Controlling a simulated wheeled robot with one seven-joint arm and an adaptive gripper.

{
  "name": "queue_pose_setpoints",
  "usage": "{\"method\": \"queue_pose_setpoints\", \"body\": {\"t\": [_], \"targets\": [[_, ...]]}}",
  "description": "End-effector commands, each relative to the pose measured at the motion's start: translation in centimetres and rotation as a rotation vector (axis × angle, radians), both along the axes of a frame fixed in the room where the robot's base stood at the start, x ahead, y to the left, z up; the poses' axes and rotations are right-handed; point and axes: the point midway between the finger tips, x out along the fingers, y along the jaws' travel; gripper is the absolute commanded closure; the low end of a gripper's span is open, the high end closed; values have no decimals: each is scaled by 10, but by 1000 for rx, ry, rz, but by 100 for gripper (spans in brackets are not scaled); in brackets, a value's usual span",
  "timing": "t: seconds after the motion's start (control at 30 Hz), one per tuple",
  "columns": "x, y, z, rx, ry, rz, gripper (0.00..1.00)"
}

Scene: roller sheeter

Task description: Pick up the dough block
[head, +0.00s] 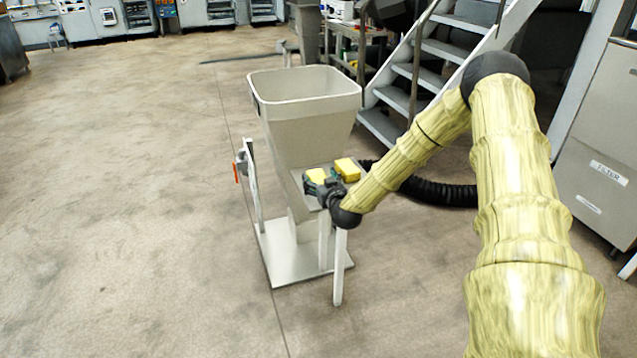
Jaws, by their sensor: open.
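Two small yellow blocks, which look like dough blocks, lie on the narrow grey shelf (297,182) on the front of the hopper stand. The right yellow block (347,168) is in plain view. The left yellow block (315,175) is partly hidden by my gripper (318,183). My gripper is open, with its dark fingers at the left block. I cannot tell whether they touch it or stand around it. The right block lies just beside my gripper.
A large pale hopper (308,115) rises behind the shelf. Its base plate (285,262) rests on the floor. A black corrugated hose (435,192) runs to the right. Metal stairs (415,75) stand behind, and a grey cabinet (605,150) at right. The floor at left is clear.

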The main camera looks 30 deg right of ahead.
Motion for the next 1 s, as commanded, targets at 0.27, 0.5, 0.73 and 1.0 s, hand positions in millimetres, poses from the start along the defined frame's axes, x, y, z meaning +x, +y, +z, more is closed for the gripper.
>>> {"method": "queue_pose_setpoints", "body": {"t": [0.27,0.5,0.73,1.0], "targets": [[0,0,0,0,0,0,61],[0,0,1,0,-1,0,80],[0,0,5,0,-2,0,80],[1,0,35,-1,-4,0,80]]}}
